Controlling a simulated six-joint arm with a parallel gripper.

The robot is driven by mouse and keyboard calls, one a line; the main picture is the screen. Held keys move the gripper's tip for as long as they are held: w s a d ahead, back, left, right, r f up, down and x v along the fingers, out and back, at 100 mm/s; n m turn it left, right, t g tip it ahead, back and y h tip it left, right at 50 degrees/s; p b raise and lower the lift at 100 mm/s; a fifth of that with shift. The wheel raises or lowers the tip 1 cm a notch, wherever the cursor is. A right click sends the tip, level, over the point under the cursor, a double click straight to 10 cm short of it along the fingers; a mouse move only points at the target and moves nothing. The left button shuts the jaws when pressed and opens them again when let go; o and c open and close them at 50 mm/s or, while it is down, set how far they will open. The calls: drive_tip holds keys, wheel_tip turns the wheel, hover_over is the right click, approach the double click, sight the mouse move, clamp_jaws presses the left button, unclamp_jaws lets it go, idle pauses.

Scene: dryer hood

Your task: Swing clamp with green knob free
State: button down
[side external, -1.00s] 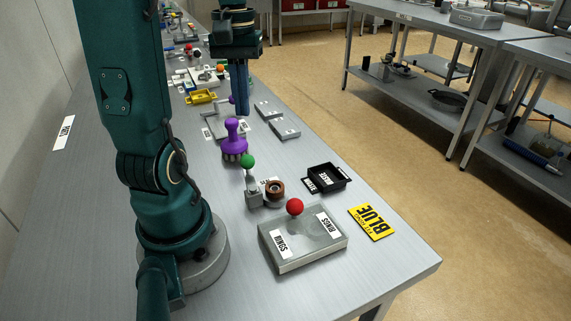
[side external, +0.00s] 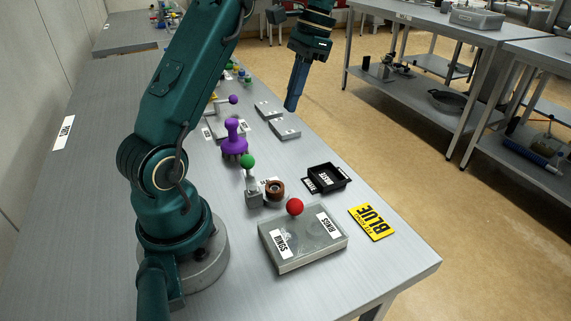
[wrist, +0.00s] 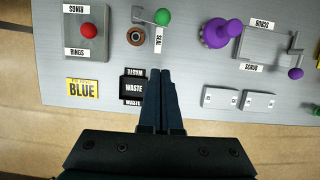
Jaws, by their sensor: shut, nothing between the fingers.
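The clamp with the green knob (side external: 248,162) stands on the bench beside a brown ring-shaped part (side external: 274,189). Its grey base (side external: 254,198) sits just left of the ring. In the wrist view the green knob (wrist: 162,17) is at the top, on a grey arm (wrist: 143,15) that reaches left toward the brown ring (wrist: 135,36). I cannot tell whether the arm lies over the ring. My gripper (side external: 291,108) is shut and empty, in the air toward the bench's far long edge, well apart from the clamp. Its fingers (wrist: 164,72) point toward the clamp's side in the wrist view.
A purple knobbed brush (side external: 234,140) stands behind the clamp. A black waste tray (side external: 327,177), a yellow BLUE sign (side external: 372,222) and a lidded grey box with a red knob (side external: 295,207) lie nearby. Two grey blocks (side external: 285,128) sit near the bench edge.

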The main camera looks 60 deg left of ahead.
sight(247, 162)
drive_tip(key=x, duration=0.3)
drive_tip(key=s+x, duration=0.1)
drive_tip(key=x, duration=0.3)
drive_tip(key=s+x, duration=0.1)
drive_tip(key=x, duration=0.2)
drive_tip(key=shift+s+r, duration=0.2)
drive_tip(key=shift+s, duration=0.05)
drive_tip(key=shift+s+f, duration=0.1)
drive_tip(key=shift+s, duration=0.55)
drive_tip(key=s+n, duration=0.1)
drive_tip(key=a+n+h, duration=0.1)
drive_tip(key=n, duration=0.1)
drive_tip(key=shift+s, duration=0.4)
drive_tip(key=shift+w, duration=0.1)
